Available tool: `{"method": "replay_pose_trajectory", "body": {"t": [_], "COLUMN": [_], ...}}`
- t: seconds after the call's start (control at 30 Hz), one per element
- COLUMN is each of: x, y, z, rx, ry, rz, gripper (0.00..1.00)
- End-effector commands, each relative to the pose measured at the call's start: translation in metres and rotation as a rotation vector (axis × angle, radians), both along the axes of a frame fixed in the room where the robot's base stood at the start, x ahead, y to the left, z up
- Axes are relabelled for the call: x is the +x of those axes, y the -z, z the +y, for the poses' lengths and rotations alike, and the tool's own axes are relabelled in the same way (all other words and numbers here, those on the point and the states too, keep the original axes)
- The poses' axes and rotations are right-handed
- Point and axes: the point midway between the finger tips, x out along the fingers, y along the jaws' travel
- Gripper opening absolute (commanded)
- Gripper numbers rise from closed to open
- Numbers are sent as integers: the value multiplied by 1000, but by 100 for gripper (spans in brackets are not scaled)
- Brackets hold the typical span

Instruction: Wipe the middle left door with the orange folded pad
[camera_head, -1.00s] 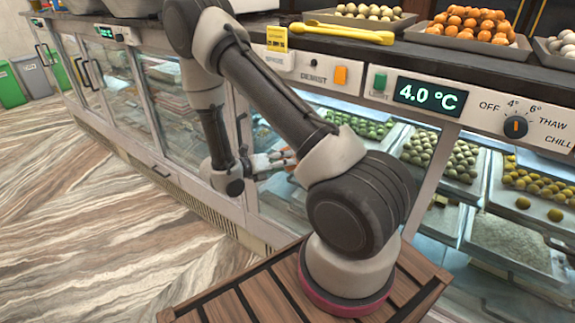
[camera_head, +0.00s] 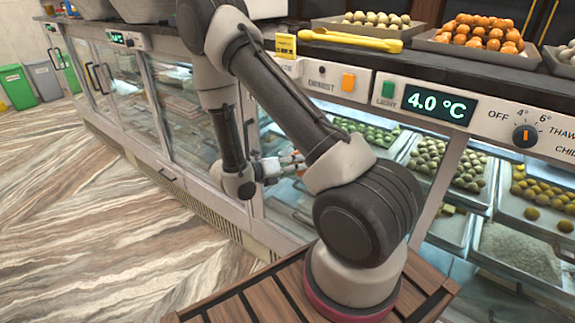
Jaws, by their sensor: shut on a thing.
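My gripper (camera_head: 292,164) is small in the view, behind my forearm, close to the glass front of the counter. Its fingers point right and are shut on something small. The orange folded pad cannot be made out clearly; the fingers and my arm mostly hide it. Glass doors run along the counter front. One framed glass door (camera_head: 180,105) stands left of my arm, with trays of sweets behind it. My arm covers part of the glass to its right. I cannot tell whether the gripper touches the glass.
A control panel with a 4.0 °C display (camera_head: 436,103) and a knob (camera_head: 524,136) sits above the right glass. Yellow tongs (camera_head: 350,39) and trays of sweets (camera_head: 480,42) lie on the counter top. Bins (camera_head: 18,86) stand far left. The marble-patterned floor (camera_head: 90,210) at left is clear.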

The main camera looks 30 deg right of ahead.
Motion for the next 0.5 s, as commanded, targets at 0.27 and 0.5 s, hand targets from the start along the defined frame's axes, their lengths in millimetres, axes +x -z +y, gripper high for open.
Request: {"method": "replay_pose_trajectory", "body": {"t": [0.27, 0.5], "x": [-13, -34], "y": [0, 0], "z": [-5, -12], "rx": [-3, -2], "ry": [4, 3], "rz": [3, 4], "gripper": [34, 34]}}
